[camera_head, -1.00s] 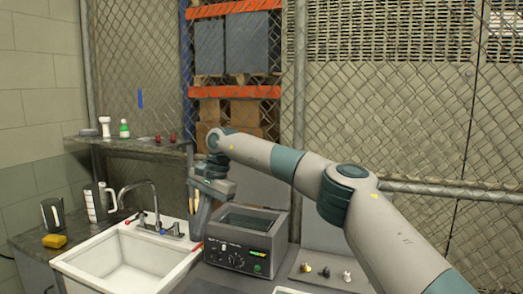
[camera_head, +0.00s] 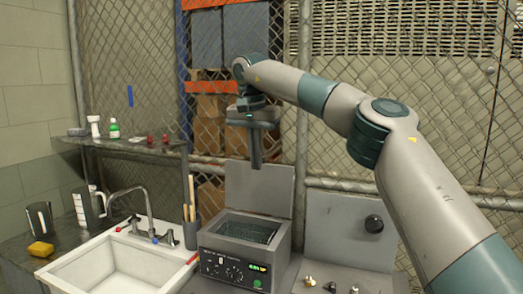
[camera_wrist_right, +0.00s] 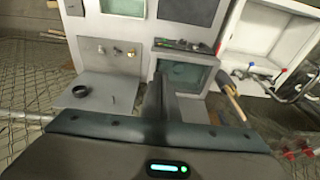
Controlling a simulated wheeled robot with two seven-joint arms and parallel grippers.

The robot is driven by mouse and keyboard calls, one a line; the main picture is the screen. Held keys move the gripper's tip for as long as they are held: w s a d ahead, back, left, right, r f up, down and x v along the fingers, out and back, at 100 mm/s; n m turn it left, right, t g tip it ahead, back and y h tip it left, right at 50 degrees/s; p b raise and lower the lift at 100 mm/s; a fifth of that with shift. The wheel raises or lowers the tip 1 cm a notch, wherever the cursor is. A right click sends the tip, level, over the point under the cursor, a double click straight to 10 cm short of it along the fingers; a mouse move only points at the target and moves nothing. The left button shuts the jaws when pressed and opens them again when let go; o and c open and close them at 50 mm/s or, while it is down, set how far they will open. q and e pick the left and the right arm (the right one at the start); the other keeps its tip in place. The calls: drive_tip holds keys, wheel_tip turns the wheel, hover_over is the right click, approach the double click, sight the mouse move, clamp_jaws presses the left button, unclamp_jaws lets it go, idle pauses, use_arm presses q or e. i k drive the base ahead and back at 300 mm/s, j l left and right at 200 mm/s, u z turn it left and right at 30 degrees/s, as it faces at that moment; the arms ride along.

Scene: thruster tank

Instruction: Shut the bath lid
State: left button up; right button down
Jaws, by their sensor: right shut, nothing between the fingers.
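The bath (camera_head: 240,246) is a grey box with a control panel, a green display and an open basin on top. Its lid (camera_head: 258,192) is a flat grey plate standing raised at the back edge. My right gripper (camera_head: 256,166) is shut and empty, pointing down at the top edge of the lid; I cannot tell whether it touches. In the right wrist view the shut fingers (camera_wrist_right: 158,100) hide part of the bath, whose basin (camera_wrist_right: 185,76) shows beyond them. My left gripper is out of view.
A white sink (camera_head: 115,268) with a tap stands left of the bath, with a cup of sticks (camera_head: 191,230) between them. A shelf (camera_head: 120,146) is at the back left. Right of the bath stands another raised plate with a black knob (camera_head: 374,224). A mesh fence is behind.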

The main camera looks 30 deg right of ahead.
sight(269, 191)
drive_tip(key=i+l, duration=0.35)
drive_tip(key=i, duration=0.15)
drive_tip(key=i+l, duration=0.4)
drive_tip(key=i, duration=0.15)
